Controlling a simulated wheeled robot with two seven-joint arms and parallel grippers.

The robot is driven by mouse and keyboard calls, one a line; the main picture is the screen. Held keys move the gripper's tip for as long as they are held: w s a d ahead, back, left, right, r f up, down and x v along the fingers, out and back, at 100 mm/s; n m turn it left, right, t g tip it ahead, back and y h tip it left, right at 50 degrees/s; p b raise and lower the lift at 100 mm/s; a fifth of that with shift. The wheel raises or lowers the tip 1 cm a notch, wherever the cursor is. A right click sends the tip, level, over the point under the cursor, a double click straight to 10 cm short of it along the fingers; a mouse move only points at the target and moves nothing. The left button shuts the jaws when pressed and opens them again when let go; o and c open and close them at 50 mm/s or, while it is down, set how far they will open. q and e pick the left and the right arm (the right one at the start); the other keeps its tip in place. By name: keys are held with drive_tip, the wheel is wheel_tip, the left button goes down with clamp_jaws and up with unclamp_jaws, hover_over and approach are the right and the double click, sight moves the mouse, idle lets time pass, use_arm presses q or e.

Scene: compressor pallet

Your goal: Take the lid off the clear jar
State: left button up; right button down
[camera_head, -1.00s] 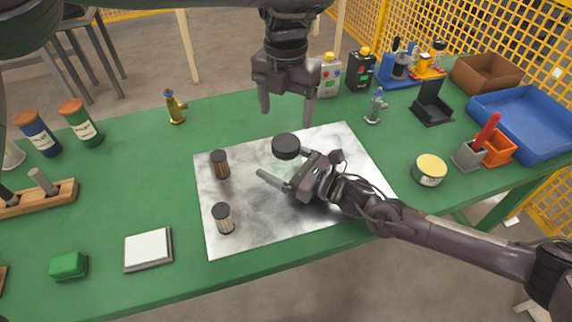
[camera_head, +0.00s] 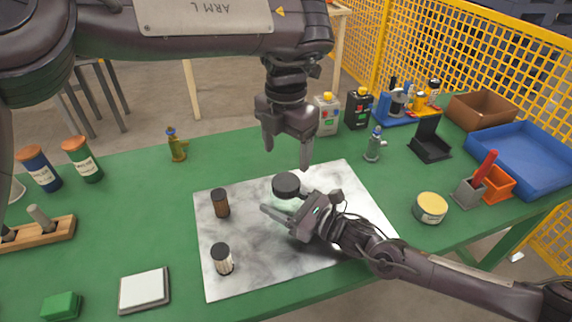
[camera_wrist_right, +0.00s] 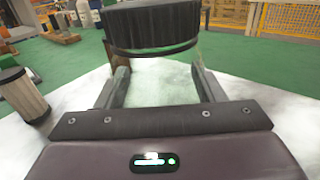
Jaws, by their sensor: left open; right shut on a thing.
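The clear jar with a black lid (camera_head: 286,185) stands on the marbled board. In the right wrist view the ribbed black lid (camera_wrist_right: 152,26) sits on top of the clear jar (camera_wrist_right: 160,82). My right gripper (camera_head: 277,212) is shut on the jar's body, below the lid, with one finger on each side; the two fingers also show in the right wrist view (camera_wrist_right: 160,90). My left gripper (camera_head: 287,150) is open and empty, pointing down above and behind the lid, apart from it.
Two small dark-capped jars, one brown (camera_head: 220,203) and one pale (camera_head: 222,259), stand on the marbled board (camera_head: 255,274) left of the clear jar. A yellow-topped tin (camera_head: 430,208) and a blue tray (camera_head: 522,158) are to the right. The green table front left of the board holds a white pad (camera_head: 144,290).

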sight(286, 181)
use_arm(q)
drive_tip(key=m, duration=1.5)
drive_tip(key=shift+f, duration=0.55)
wheel_tip(286, 181, down, 7)
drive_tip(key=shift+r, duration=0.1)
